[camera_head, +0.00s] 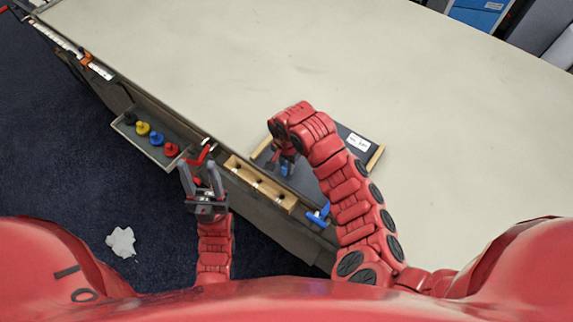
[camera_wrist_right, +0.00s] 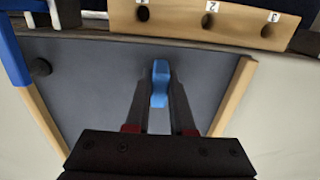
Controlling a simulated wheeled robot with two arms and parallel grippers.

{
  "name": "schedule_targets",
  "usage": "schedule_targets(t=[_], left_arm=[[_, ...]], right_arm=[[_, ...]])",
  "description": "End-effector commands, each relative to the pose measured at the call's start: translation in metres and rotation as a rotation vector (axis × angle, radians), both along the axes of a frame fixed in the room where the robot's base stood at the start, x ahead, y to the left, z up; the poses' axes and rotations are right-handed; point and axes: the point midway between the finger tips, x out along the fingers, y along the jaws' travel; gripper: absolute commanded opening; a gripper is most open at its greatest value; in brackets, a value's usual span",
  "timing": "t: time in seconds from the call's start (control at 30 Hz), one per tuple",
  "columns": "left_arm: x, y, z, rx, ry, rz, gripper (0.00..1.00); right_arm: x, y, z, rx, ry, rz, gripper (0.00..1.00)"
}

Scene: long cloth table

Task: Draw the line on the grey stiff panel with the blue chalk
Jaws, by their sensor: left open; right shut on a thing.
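The grey stiff panel (camera_head: 307,183) lies at the table's near edge, with light wooden strips along two sides. It fills much of the right wrist view (camera_wrist_right: 90,75). My right gripper (camera_wrist_right: 157,100) is over the panel and shut on the blue chalk (camera_wrist_right: 160,75), which sticks out beyond the fingertips. The chalk also shows in the head view (camera_head: 287,169), low over the panel. I cannot tell whether its tip touches the surface. My right arm hides part of the panel. My left gripper (camera_head: 200,176) is open and empty, left of the panel near the table's edge.
A wooden block with holes (camera_head: 260,183) sits at the table edge beside the panel. A blue clamp (camera_head: 318,214) is at the panel's near corner. A tray (camera_head: 122,127) with several coloured knobs hangs off the table's side. The far tabletop (camera_head: 330,50) is clear.

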Motion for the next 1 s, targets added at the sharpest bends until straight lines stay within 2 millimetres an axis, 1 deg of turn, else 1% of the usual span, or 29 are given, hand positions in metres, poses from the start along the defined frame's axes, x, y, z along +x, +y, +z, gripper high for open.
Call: schedule_targets(t=[0.5, 0.67, 1.0], left_arm=[[0.0, 0.0, -0.005, 0.0, 0.0, 0.0, 0.5], [0.0, 0.0, -0.005, 0.0, 0.0, 0.0, 0.5], [0.0, 0.0, -0.015, 0.0, 0.0, 0.0, 0.5]], right_arm=[[0.0, 0.0, -0.008, -0.001, -0.001, -0.001, 0.0], [0.001, -0.001, -0.008, -0.001, -0.001, -0.001, 0.0], [0.015, -0.01, -0.008, 0.002, -0.001, -0.002, 0.0]])
